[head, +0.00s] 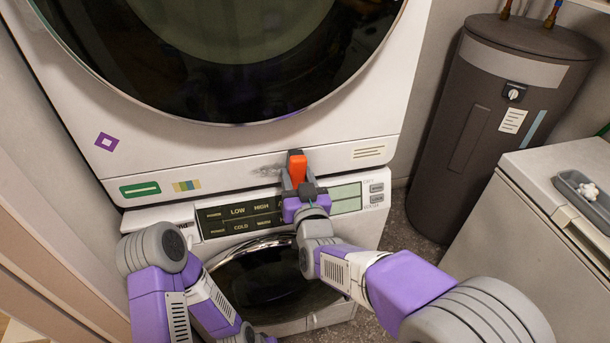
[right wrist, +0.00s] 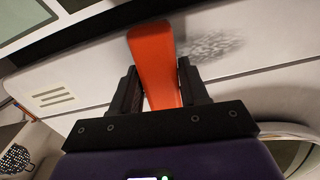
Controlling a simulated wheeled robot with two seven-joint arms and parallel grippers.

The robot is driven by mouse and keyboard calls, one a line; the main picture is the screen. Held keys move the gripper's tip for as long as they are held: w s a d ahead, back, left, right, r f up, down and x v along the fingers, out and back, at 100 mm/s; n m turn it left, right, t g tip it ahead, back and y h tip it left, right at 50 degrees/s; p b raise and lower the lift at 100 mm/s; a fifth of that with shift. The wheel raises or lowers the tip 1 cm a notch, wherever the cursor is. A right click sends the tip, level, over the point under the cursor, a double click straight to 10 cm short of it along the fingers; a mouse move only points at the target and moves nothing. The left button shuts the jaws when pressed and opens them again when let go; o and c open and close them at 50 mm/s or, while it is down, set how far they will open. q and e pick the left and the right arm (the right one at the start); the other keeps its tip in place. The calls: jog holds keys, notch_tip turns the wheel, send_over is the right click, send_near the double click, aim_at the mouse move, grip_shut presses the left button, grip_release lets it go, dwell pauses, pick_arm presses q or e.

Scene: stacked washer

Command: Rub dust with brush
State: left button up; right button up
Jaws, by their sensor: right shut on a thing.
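The brush shows as an orange block (head: 297,168), and it also shows in the right wrist view (right wrist: 153,60). My right gripper (head: 298,183) is shut on it, with one dark finger on each side in the right wrist view (right wrist: 157,75). A grey speckled dust patch (head: 268,170) lies on the white lower panel of the upper machine. In the right wrist view the dust (right wrist: 210,46) is just right of the brush's far end. Whether the brush touches the panel is unclear. My left arm is at lower left; its gripper is out of view.
The upper machine (head: 235,150) stands on a washer with a control panel (head: 238,222). A dark water tank (head: 505,120) is at the right. A white cabinet (head: 520,235) with a grey tray (head: 578,187) is at the right edge. Grey floor (head: 400,225) shows between them.

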jog(key=shift+s+a+p, duration=0.25)
jog(key=shift+s+a, duration=0.1)
jog(key=shift+a, duration=0.95)
jog(key=shift+s+a+p, duration=0.25)
jog(key=shift+s+a, duration=0.1)
jog(key=shift+a, duration=0.95)
jog(key=shift+s+a+p, duration=0.25)
jog(key=shift+s+a, duration=0.1)
jog(key=shift+a, duration=0.95)
jog(key=shift+s+a+r+p, duration=0.1)
jog(key=shift+s+a+p, duration=0.05)
jog(key=shift+a, duration=0.45)
jog(key=shift+s+a+p, duration=0.15)
jog(key=shift+a, duration=0.4)
jog(key=shift+r, duration=0.3)
jog(key=shift+w+d+f+b, duration=0.1)
jog(key=shift+w+d+b, duration=0.15)
jog(key=shift+d, duration=0.55)
jog(key=shift+w+d+b, duration=0.1)
jog(key=shift+d+b, duration=0.1)
jog(key=shift+d, duration=0.55)
jog(key=shift+w+d+b, duration=0.35)
jog(key=shift+d, duration=0.6)
jog(key=shift+w+d+b, duration=0.3)
jog(key=shift+d, duration=0.6)
